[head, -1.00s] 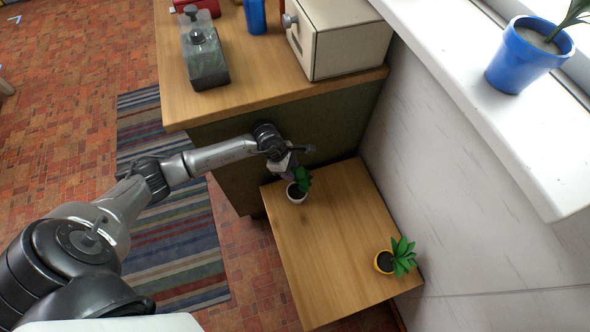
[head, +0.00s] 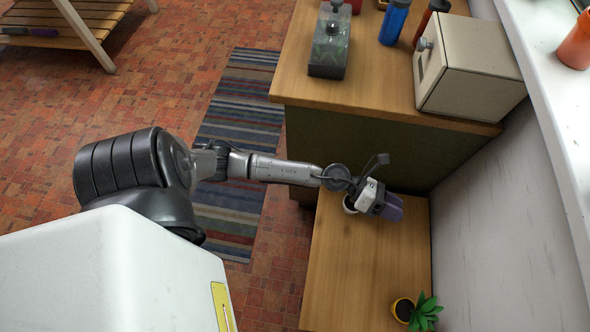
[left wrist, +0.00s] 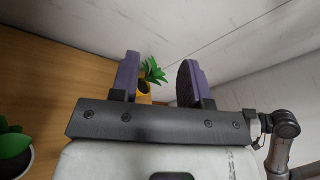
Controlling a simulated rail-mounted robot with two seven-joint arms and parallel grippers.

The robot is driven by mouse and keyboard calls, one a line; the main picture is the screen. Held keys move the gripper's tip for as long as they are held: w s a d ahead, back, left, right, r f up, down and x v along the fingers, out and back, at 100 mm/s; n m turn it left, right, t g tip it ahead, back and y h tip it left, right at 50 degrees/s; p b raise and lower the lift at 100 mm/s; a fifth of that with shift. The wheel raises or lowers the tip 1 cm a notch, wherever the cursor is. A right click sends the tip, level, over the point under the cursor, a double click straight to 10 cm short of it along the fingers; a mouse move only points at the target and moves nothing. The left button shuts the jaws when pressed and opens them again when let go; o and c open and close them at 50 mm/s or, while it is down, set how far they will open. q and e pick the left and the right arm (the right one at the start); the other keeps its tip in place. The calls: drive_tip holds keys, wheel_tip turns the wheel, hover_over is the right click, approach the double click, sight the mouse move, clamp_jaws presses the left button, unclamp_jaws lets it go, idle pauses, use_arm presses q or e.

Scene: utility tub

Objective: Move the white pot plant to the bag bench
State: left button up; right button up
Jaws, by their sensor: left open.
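The white pot plant (head: 348,205) stands on a low wooden table (head: 350,265), mostly hidden behind my left gripper in the head view. My left gripper (head: 391,207) has purple fingers and is open, close by the plant on its right side. In the left wrist view the gripper (left wrist: 158,78) has nothing between its fingers up close. There the white pot plant (left wrist: 15,158) is cut off at the left edge, outside the fingers. A wooden bench (head: 75,12) at the top left may be the bag bench; no bag is clear on it. My right gripper is not in view.
A yellow pot plant (head: 404,308) stands near the table's right side; it also shows beyond the fingers in the wrist view (left wrist: 144,88). A higher counter (head: 385,108) and the wall (head: 500,215) border the table. A striped rug (head: 240,110) lies on the brick floor.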

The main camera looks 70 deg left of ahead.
use_arm(q)
wheel_tip(320, 180, up, 4)
drive_tip(key=s+a+n+t+y, duration=0.15)
drive_tip(key=n+t+y, duration=0.4)
drive_tip(key=n, duration=0.65)
drive_tip(key=s+a+f+n+g+y, duration=0.4)
drive_tip(key=a+n+y, duration=0.4)
drive_tip(key=n, duration=0.7)
drive_tip(key=s+d+f+n+g, duration=0.1)
drive_tip(key=s+f+n+g, duration=0.1)
drive_tip(key=s, duration=0.4)
drive_tip(key=s+d+f+n+g+h, duration=0.1)
drive_tip(key=s+d+f+n+g, duration=0.1)
drive_tip(key=s+n+g, duration=0.2)
drive_tip(key=s+d+f+n+g, duration=0.2)
drive_tip(key=s+g, duration=0.1)
drive_tip(key=s, duration=0.6)
drive_tip(key=shift+s+n+g, duration=0.25)
drive_tip(key=shift+n+g, duration=0.1)
drive_tip(key=shift+n, duration=0.05)
